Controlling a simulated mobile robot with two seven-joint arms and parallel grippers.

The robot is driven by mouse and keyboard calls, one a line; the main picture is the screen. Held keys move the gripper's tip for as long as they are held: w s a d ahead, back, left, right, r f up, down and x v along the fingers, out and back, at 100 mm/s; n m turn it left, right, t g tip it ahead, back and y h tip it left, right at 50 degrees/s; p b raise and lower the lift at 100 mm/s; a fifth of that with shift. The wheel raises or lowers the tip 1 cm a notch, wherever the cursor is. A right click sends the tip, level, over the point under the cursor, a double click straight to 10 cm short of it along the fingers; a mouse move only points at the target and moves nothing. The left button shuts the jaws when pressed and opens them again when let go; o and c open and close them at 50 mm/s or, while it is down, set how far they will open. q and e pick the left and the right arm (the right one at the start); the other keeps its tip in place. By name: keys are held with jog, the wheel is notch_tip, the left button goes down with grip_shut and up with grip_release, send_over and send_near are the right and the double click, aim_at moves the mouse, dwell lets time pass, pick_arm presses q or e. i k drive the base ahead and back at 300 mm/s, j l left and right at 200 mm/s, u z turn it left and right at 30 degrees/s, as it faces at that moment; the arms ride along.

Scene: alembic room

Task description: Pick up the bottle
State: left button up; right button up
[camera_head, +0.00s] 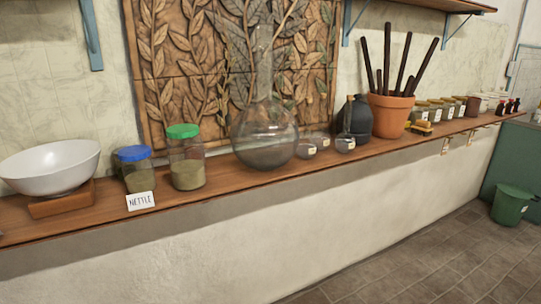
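Several things on the wooden wall shelf could be the bottle. A large round clear glass flask (265,135) with a long neck stands upright near the middle of the shelf. A dark, squat bottle (356,118) stands to its right, next to the terracotta pot. Small dark red bottles (509,106) stand at the far right end, too small to see clearly. Neither of my grippers is in view.
The wooden shelf (95,222) also holds a white bowl (50,168), jars with blue (135,153) and green (183,131) lids, small glass vessels (345,144), and a terracotta pot (390,115) with dark sticks. A green bucket (510,205) stands on the clear tiled floor.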

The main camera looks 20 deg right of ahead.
aim_at(516, 103)
jog(key=i+l+z, duration=0.1)
jog(key=z, duration=0.3)
jog(key=i+l+z, duration=0.1)
jog(key=z, duration=0.3)
jog(key=i+z, duration=0.25)
jog(key=z, duration=0.2)
jog(key=i+z, duration=0.15)
jog(key=z, duration=0.25)
jog(key=i+l+z, duration=0.2)
jog(key=i+z, duration=0.45)
jog(key=i, duration=0.15)
jog(key=i+z, duration=0.35)
jog(key=i+l+u, duration=0.1)
jog(key=i, duration=1.6)
jog(key=i+u, duration=0.15)
jog(key=i, duration=1.5)
